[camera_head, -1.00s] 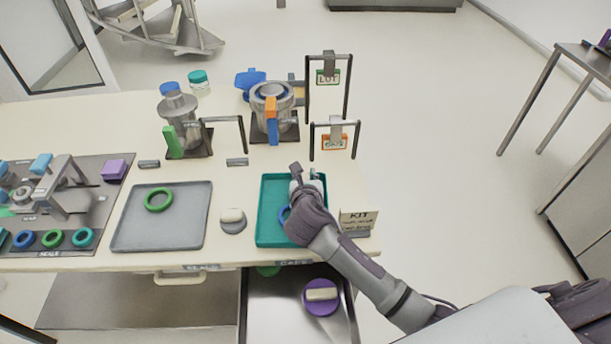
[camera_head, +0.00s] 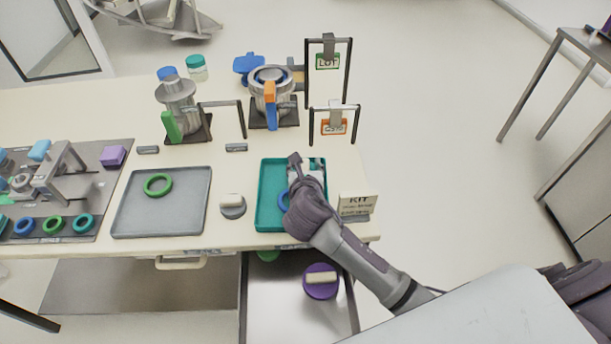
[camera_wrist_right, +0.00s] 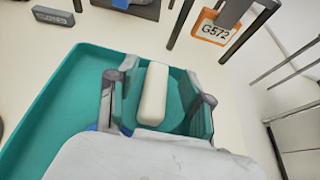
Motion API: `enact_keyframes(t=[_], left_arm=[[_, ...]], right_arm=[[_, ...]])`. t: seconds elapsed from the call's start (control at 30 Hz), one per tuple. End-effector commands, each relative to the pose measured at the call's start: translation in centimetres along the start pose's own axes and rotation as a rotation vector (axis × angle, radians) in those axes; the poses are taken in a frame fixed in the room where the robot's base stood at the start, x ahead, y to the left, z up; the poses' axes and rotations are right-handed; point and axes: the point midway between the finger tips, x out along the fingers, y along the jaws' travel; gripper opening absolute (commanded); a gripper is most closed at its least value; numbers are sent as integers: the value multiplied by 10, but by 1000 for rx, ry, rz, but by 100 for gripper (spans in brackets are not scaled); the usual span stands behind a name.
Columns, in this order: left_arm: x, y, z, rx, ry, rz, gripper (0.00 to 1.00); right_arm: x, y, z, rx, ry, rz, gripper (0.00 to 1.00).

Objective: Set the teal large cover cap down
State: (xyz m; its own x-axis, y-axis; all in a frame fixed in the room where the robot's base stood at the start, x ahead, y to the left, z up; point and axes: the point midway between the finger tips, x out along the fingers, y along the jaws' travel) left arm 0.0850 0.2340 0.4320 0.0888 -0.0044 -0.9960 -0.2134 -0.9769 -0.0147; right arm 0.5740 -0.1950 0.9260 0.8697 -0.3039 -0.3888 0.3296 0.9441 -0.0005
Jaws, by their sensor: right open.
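The teal large cover cap (camera_wrist_right: 176,101) is a round disc with a cream bar handle (camera_wrist_right: 153,94). In the right wrist view it lies in the teal tray (camera_wrist_right: 58,92), close to the tray's far edge. My right gripper (camera_wrist_right: 157,98) is open, with one finger on each side of the handle and a gap to it on both sides. In the head view my right gripper (camera_head: 308,166) is low over the right part of the teal tray (camera_head: 265,196) and hides most of the cap. My left gripper is not in view.
A blue ring (camera_head: 283,201) lies in the tray beside my gripper. A KIT sign (camera_head: 357,203) stands right of the tray, and an orange-labelled frame (camera_head: 334,127) behind it. A grey cap (camera_head: 233,207) and grey tray (camera_head: 140,215) are left. An open drawer (camera_head: 272,315) holds a purple cap (camera_head: 320,283).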

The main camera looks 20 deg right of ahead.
Motion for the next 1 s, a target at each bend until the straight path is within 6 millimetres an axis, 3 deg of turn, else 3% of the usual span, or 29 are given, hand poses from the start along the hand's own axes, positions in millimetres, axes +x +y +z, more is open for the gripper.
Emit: enact_keyframes(t=[0.2,0.4,0.6,1.0], left_arm=[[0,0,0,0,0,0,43],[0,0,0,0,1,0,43],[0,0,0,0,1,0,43],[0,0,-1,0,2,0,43]], right_arm=[[-49,0,-1,2,1,2,51],[-80,0,0,1,1,1,51],[-90,0,0,1,0,-1,51],[-90,0,0,1,0,-1,51]])
